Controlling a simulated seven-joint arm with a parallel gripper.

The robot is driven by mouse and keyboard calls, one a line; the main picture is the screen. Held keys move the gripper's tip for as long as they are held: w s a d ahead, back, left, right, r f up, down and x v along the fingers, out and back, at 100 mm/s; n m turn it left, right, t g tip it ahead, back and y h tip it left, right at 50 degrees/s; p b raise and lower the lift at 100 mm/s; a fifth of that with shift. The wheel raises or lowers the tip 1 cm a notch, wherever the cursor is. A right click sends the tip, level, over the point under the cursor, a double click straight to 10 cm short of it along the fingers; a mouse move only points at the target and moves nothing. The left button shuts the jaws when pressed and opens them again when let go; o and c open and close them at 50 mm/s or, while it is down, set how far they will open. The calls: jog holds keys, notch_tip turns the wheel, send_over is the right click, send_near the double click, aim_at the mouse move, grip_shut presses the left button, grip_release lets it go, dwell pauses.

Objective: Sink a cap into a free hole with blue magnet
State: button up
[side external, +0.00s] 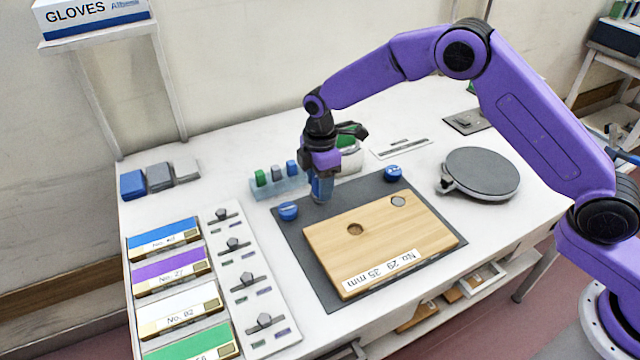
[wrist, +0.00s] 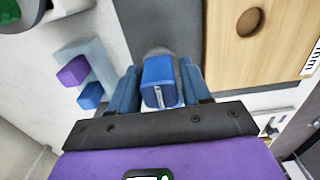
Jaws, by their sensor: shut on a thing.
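My gripper (side external: 321,190) is above the dark mat (side external: 325,290), beside the far-left edge of the wooden board (side external: 330,260). In the wrist view my gripper (wrist: 160,90) is shut on a blue block with a small metal strip, which looks like the blue magnet (wrist: 158,72). A rounded grey shape shows just past the block; I cannot tell if it is a cap. The board has one open dark hole (side external: 355,229), also in the wrist view (wrist: 249,21). A grey disc (side external: 398,201) sits in another place near the board's far right corner.
A pale rack (side external: 265,190) with small coloured blocks is left of my gripper. A round grey plate (side external: 480,173) stands right. Coloured labelled boxes (side external: 170,268) line the left.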

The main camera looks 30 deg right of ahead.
jog(key=shift+r, duration=1.8)
jog(key=shift+s, duration=0.1)
jog(key=s+d+r, duration=0.2)
jog(key=s+r, duration=0.2)
jog(key=s, duration=0.7)
jog(key=shift+d+f, duration=0.15)
jog(key=shift+f, duration=1.5)
jog(key=shift+d+f, duration=0.15)
jog(key=shift+f, duration=1.5)
jog(key=shift+f, duration=0.95)
dwell(0.7)
